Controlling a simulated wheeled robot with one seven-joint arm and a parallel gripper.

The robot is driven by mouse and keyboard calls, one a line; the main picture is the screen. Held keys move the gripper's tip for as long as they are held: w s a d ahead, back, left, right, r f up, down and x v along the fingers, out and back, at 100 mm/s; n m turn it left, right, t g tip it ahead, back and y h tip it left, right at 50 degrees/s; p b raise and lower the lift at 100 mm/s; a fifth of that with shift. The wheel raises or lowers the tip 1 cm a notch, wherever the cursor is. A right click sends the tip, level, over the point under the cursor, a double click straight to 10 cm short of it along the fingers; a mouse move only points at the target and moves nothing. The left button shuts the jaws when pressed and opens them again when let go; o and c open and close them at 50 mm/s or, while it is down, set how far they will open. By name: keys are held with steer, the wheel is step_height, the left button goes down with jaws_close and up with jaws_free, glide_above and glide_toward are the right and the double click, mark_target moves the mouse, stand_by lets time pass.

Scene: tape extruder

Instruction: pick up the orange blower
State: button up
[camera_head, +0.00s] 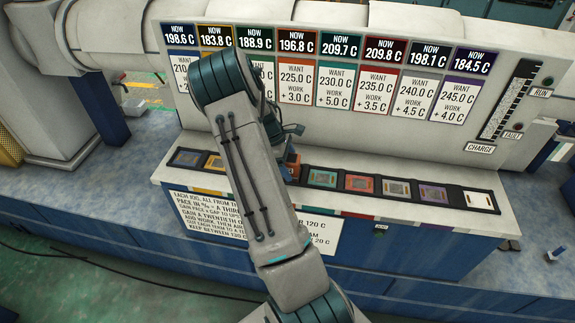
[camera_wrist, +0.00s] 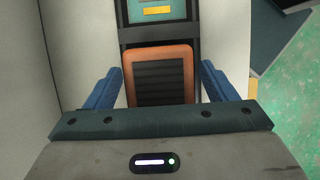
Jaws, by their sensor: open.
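The orange blower (camera_wrist: 161,80) has an orange rim and a dark slatted face. In the wrist view it stands between the two blue fingers of my gripper (camera_wrist: 157,86). The fingers are apart, one on each side of it, with a gap showing on both sides near their tips. The near end of the blower is hidden by the gripper body. In the head view a small part of the orange blower (camera_head: 293,166) shows on the ledge, just right of my arm. My arm hides most of the gripper there.
A row of coloured framed pads (camera_head: 361,184) runs along the ledge. A tall panel with temperature labels (camera_head: 340,85) stands behind it. A sign (camera_head: 312,238) is on the front of the blue bench, partly behind my arm.

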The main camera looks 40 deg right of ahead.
steer(key=c, duration=1.5)
steer(key=shift+c, duration=1)
steer(key=shift+r, duration=0.15)
